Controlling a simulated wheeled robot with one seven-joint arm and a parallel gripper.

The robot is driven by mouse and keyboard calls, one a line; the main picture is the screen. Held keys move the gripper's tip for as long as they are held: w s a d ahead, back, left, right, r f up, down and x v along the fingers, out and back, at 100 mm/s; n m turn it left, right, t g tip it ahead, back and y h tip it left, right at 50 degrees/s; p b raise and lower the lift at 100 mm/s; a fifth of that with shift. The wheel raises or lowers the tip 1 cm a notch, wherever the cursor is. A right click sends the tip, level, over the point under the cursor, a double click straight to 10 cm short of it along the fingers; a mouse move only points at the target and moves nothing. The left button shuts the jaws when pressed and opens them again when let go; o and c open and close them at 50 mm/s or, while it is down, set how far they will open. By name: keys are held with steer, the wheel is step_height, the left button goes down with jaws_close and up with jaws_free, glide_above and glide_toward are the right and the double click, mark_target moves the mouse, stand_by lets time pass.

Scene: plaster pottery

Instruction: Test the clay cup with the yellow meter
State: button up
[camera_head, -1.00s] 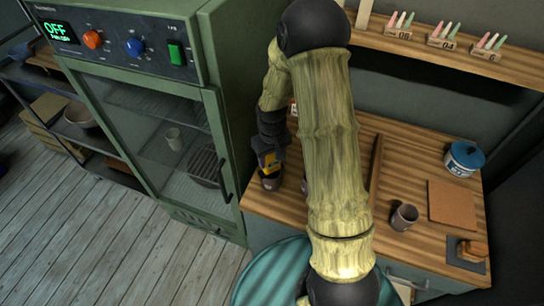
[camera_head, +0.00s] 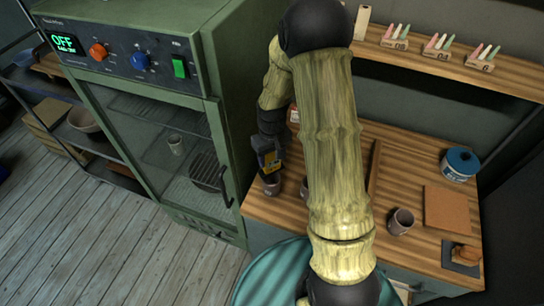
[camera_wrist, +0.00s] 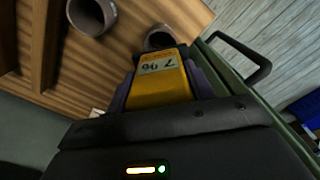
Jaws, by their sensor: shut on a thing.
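My gripper (camera_head: 267,152) is shut on the yellow meter (camera_wrist: 162,82), whose pale display shows digits upside down in the wrist view. It also shows in the head view (camera_head: 270,161). One clay cup (camera_wrist: 160,37) stands right at the meter's far end; in the head view it sits just below the meter (camera_head: 272,187). I cannot tell whether meter and cup touch. A second cup (camera_wrist: 92,14) stands beside it, mostly hidden by my arm in the head view. A third cup (camera_head: 401,221) stands at the right of the wooden worktop (camera_head: 400,165).
A green oven (camera_head: 150,140), door closed and display reading OFF, stands left of the worktop with a cup inside. At right are a blue-lidded pot (camera_head: 459,164), a brown board (camera_head: 447,209) and a sponge-like block (camera_head: 465,254). A shelf holds cone sets (camera_head: 437,46).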

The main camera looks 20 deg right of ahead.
steer(key=shift+r+p, duration=0.95)
steer(key=shift+r, duration=0.5)
